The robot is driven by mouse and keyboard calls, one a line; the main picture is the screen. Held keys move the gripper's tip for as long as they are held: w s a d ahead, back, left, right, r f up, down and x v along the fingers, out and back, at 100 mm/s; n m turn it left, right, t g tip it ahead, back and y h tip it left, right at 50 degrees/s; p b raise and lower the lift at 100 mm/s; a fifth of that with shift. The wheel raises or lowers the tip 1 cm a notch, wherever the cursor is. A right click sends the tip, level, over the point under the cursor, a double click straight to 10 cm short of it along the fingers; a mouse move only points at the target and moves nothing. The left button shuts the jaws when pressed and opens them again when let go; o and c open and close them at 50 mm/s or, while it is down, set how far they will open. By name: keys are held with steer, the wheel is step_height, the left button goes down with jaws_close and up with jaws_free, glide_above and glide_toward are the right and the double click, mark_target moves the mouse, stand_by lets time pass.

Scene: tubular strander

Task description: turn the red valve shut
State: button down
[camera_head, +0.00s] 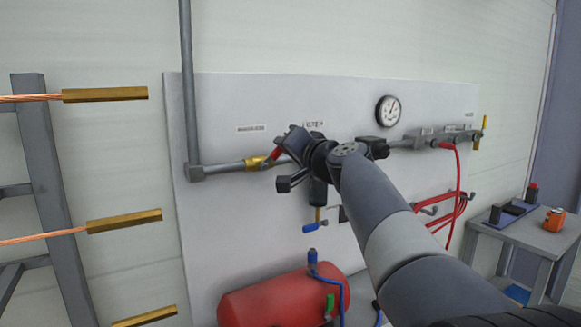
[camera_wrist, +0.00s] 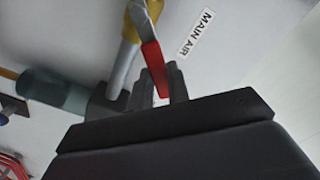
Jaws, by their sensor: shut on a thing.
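The red valve handle (camera_head: 276,153) sits on a brass valve body (camera_head: 256,163) in the grey pipe on the wall panel. In the wrist view the red handle (camera_wrist: 154,68) runs from the brass body (camera_wrist: 138,18) down between my fingers, at a slant to the pipe. My gripper (camera_head: 284,145) is shut on the handle's free end. Its dark fingers (camera_wrist: 162,88) stand on both sides of the handle in the wrist view. In the head view my gripper and wrist hide part of the handle and the pipe to the right.
A "MAIN AIR" label (camera_wrist: 195,33) is beside the valve. A gauge (camera_head: 388,110), a blue-handled valve (camera_head: 314,226) and a coiled red hose (camera_head: 457,205) are on the panel. A red tank (camera_head: 268,302) stands below. A small table (camera_head: 530,235) stands at right.

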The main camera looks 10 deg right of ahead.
steer(key=shift+s+a+r+n+b, duration=0.3)
steer(key=shift+a+n+b, duration=0.6)
steer(key=shift+n, duration=0.65)
steer(key=shift+s+a+r+n+b, duration=0.15)
steer(key=shift+a+r+n+b, duration=0.3)
steer(key=shift+n+b, duration=0.9)
steer(key=shift+s+a+r+n+b, duration=0.2)
steer(key=shift+a+n+b, duration=0.7)
steer(key=shift+n, duration=0.8)
steer(key=c, duration=1.3)
jaws_free()
steer(key=shift+s, duration=0.1)
steer(key=shift+c, duration=0.2)
steer(key=b+v, duration=0.2)
steer(key=v, duration=0.8)
steer(key=shift+s+d, duration=0.15)
steer(key=shift+s, duration=0.25)
